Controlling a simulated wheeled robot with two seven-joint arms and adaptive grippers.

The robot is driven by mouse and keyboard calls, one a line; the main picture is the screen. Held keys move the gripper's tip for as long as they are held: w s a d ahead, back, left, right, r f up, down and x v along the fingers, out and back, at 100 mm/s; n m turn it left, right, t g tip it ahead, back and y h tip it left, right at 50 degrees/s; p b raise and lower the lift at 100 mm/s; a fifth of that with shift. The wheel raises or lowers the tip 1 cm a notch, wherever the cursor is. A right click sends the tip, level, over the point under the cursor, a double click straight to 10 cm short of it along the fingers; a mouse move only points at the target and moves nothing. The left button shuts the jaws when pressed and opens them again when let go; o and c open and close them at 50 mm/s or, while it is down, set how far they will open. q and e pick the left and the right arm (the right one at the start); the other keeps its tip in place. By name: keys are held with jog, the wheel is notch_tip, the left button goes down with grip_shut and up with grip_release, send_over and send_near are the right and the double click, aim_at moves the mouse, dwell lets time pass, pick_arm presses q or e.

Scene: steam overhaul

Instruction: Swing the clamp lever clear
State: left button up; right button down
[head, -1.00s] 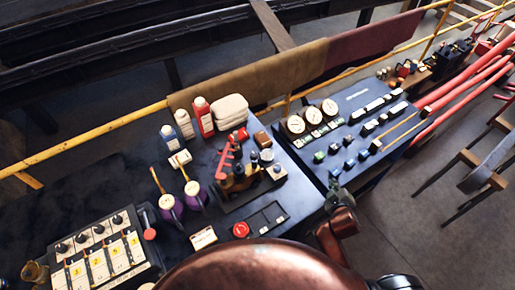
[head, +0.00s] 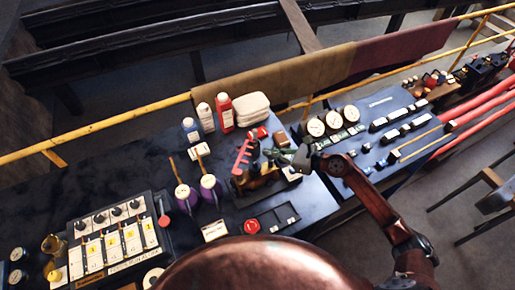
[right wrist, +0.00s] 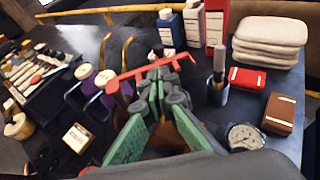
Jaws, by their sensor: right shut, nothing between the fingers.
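The red clamp lever (head: 243,155) stands up from the small dark and brass fixture (head: 258,181) on the dark bench. My right gripper (head: 281,155) reaches in from the right, over the fixture and right of the lever. In the right wrist view its green-padded fingers (right wrist: 160,84) come together, shut and empty. I cannot tell if the fingertips touch the lever. They hide much of the fixture. My left gripper is out of view.
Behind the fixture are a red bottle (head: 225,112), a white bottle (head: 206,117) and folded cloths (head: 252,108). Two purple-based oilers (head: 184,196) stand left. A black tray (head: 279,217) lies in front. A gauge panel (head: 383,120) is right.

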aim_at(241, 146)
jog(key=p+x, duration=0.1)
jog(key=x, duration=0.7)
jog(key=shift+w+a+p, duration=0.2)
jog(key=shift+a+p, duration=0.1)
jog(key=shift+a, duration=0.1)
jog(key=shift+w+a+f, duration=0.1)
jog(key=shift+a+f, duration=0.05)
jog(key=shift+a, duration=0.1)
jog(key=shift+w+a, duration=0.25)
jog(key=shift+a, duration=0.25)
